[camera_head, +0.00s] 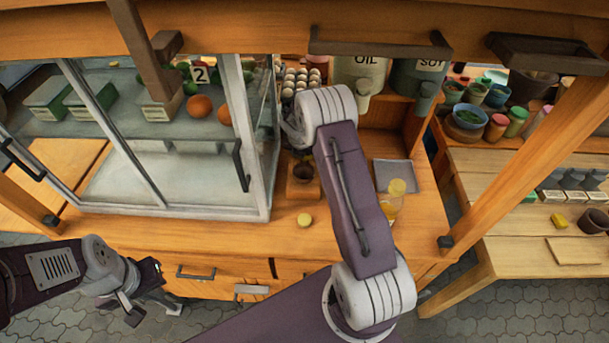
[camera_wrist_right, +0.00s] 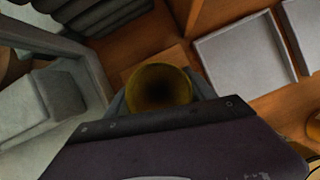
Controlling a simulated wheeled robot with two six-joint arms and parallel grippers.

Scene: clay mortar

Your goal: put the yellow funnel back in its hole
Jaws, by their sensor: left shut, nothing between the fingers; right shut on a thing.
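The yellow funnel (camera_wrist_right: 159,86) shows in the right wrist view as a round olive-yellow mouth with a dark inside. My right gripper (camera_wrist_right: 160,98) is shut on it, one finger on each side. A wooden block (camera_wrist_right: 150,62) lies just behind and beneath the funnel; it also shows in the head view (camera_head: 302,190) with a dark round thing on it. Its hole is hidden, and I cannot tell whether the funnel is in it. In the head view my right arm hides most of that gripper. My left gripper (camera_head: 152,307) is shut and empty, low in front of the counter.
A glass-fronted cabinet (camera_head: 165,180) stands left of the block. A grey square tray (camera_head: 395,176), a yellow-topped bottle (camera_head: 389,207) and a small yellow disc (camera_head: 304,220) are on the counter. Oil (camera_head: 360,75) and soy (camera_head: 420,80) containers are behind. The counter's front strip is mostly clear.

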